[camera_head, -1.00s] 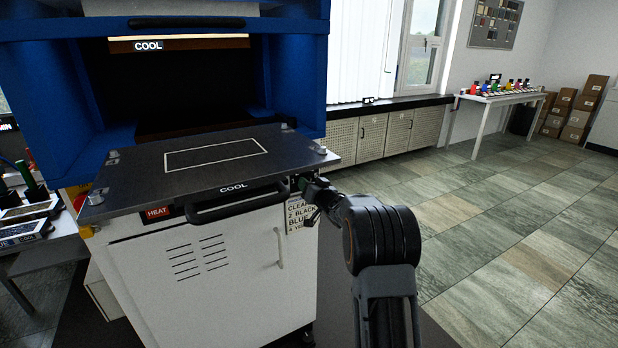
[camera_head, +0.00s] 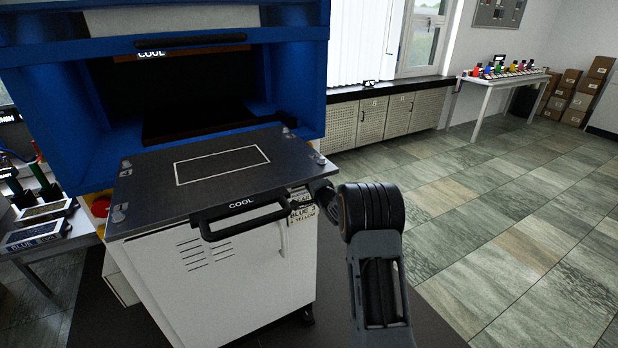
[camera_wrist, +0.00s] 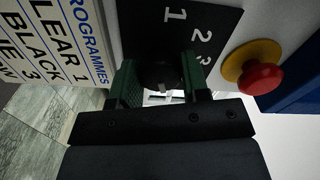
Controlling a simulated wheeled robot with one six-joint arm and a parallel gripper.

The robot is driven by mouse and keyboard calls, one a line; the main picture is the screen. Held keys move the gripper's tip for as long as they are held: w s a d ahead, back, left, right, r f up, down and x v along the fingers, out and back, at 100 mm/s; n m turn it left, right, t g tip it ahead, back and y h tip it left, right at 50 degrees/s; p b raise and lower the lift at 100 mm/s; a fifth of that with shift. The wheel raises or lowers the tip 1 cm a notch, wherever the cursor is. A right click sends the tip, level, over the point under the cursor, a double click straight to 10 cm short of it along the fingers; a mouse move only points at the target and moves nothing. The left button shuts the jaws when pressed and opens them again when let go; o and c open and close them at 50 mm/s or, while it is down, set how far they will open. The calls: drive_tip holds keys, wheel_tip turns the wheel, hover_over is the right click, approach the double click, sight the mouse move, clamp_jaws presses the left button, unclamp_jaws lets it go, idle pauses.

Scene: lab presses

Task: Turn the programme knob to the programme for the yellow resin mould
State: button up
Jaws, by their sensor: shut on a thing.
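The black programme knob (camera_wrist: 160,70) sits on a dark dial plate in the wrist view. White numbers 1, 2 and 3 show on the plate. My gripper (camera_wrist: 161,78) has its green fingers on both sides of the knob, shut on it. The knob's pointer cannot be made out. A programme sheet (camera_wrist: 48,50) is at the left, with lines for clear, black and more; the yellow line is cut off. The sheet also shows in the head view (camera_head: 302,211), partly hidden. There my arm hides the knob and fingers.
A red emergency button on a yellow base (camera_wrist: 258,78) is close to the right of my gripper. The press (camera_head: 215,255) has a dark platen (camera_head: 150,185) out front and a black handle (camera_head: 240,222) below its edge. Open floor lies to the right.

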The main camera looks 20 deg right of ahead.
drive_tip(key=shift+m+p, duration=1.85)
drive_tip(key=shift+m, duration=2.65)
drive_tip(key=o, duration=0.9)
drive_tip(key=s, duration=0.4)
drive_tip(key=s+d+b, duration=0.1)
drive_tip(key=s, duration=0.8)
drive_tip(key=shift+s+d, duration=0.3)
drive_tip(key=shift+s, duration=0.1)
